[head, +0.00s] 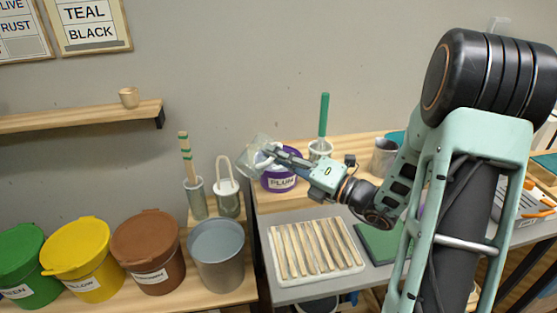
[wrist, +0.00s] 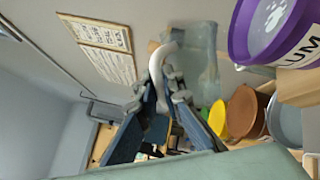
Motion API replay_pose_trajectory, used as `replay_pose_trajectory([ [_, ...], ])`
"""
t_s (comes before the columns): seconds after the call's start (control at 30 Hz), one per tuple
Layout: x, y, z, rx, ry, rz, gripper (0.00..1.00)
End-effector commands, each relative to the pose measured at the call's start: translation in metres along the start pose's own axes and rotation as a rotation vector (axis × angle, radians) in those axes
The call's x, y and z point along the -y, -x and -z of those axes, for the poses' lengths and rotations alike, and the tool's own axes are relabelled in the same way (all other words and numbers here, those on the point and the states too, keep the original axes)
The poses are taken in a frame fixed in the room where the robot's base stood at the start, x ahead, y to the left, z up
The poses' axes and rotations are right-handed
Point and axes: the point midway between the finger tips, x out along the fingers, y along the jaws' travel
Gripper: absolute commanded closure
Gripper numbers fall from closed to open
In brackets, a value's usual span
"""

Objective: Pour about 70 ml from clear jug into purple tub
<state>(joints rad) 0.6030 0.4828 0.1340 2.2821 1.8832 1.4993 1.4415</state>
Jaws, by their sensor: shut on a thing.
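The clear jug (head: 257,152) is held in the air above the bench, just left of and partly above the purple tub, and looks tilted. In the wrist view the see-through jug (wrist: 205,62) has a pale handle (wrist: 158,95) between my fingers. My gripper (head: 272,155) is shut on that handle. The purple tub (head: 283,184), labelled PLUM, stands on the bench behind my gripper. In the wrist view the tub (wrist: 240,35) is at upper right, with pale contents inside. I cannot make out a stream or the jug's liquid level.
A slatted rack (head: 316,250) lies in front of the tub. A white pot with a green-handled tool (head: 323,118) and a grey metal cup (head: 384,156) stand to the right. At left are a grey bucket (head: 217,256) and brown (head: 147,252), yellow (head: 82,262) and green lidded buckets.

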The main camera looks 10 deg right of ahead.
Motion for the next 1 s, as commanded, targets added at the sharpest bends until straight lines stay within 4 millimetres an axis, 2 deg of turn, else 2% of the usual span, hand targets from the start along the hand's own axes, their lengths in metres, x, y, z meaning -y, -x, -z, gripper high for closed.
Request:
replay_pose_trajectory([
  [0.17, -0.007, -0.001, 0.005, -0.014, 0.170, 0.002, 1.00],
  [0.33, 0.006, 0.000, 0.017, -0.028, 0.323, 0.006, 1.00],
  [0.5, -0.001, 0.000, 0.024, -0.044, 0.493, 0.010, 1.00],
  [1.0, 0.024, 0.004, 0.067, -0.071, 0.768, 0.019, 1.00],
])
